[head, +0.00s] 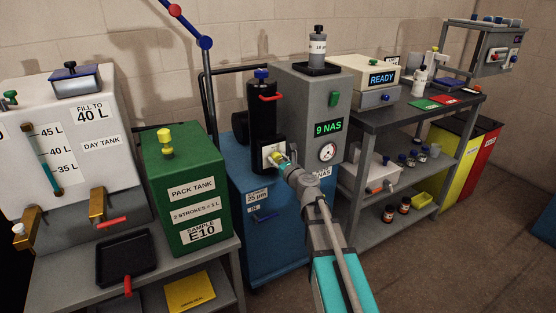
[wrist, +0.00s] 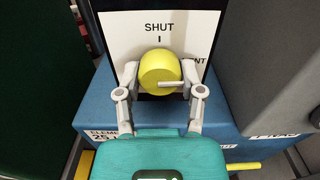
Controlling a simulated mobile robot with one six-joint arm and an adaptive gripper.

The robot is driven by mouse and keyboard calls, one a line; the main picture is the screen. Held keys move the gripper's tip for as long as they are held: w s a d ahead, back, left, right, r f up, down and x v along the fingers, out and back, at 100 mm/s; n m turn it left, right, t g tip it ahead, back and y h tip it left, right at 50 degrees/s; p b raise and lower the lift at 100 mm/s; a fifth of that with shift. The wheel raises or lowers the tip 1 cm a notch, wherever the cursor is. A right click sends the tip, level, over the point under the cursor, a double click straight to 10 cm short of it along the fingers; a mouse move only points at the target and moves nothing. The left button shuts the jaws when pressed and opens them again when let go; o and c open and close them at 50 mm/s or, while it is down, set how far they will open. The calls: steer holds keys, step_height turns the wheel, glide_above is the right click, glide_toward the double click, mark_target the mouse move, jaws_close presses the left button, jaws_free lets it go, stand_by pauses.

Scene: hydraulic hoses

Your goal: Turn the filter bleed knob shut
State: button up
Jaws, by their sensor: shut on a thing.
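The filter bleed knob (wrist: 158,68) is a yellow round knob on a white plate (wrist: 120,35) marked SHUT above it. A pale pointer bar on the knob's face points to the right, toward lettering ending in "NT" that is partly covered. My gripper (wrist: 159,82) has one finger on each side of the knob and is shut on it. In the head view the knob (head: 275,157) shows as a small yellow patch on the front of the black filter housing (head: 264,122), with my gripper (head: 283,163) at it.
The blue cabinet (head: 262,240) stands below the filter. The grey unit (head: 300,95) reading 9 NAS, with a round gauge (head: 327,152), stands close on the right. The green pack tank (head: 180,190) is at left. Open floor (head: 440,260) lies to the right.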

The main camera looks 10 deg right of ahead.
steer(key=n, duration=0.4)
steer(key=shift+d+n, duration=0.1)
steer(key=shift+n, duration=0.3)
steer(key=n, duration=0.4)
steer(key=shift+n, duration=0.3)
steer(key=n, duration=0.8)
steer(key=shift+r, duration=0.1)
steer(key=o, duration=1.2)
